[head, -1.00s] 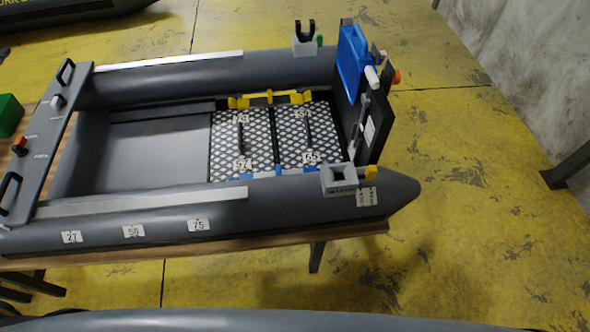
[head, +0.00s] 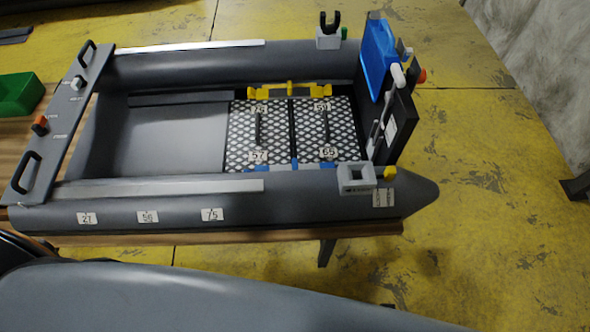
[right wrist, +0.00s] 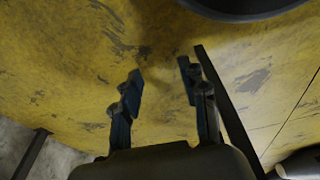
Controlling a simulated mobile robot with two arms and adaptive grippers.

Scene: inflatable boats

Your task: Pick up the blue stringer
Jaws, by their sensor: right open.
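The blue stringer (head: 294,164) shows as several short blue pieces along the near edge of the patterned floor panels inside the grey boat (head: 150,210). The boat's near tube hides most of it. A yellow stringer (head: 289,90) lies along the far edge of the panels. My right gripper (right wrist: 162,78) is open and empty in the right wrist view, above yellow floor, with no stringer between its fingers. My grippers do not show in the head view.
The boat rests on a wooden table (head: 215,238). A green bin (head: 18,94) stands at the left. A grey tube (head: 200,297) fills the near foreground. Yellow floor lies open at the right.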

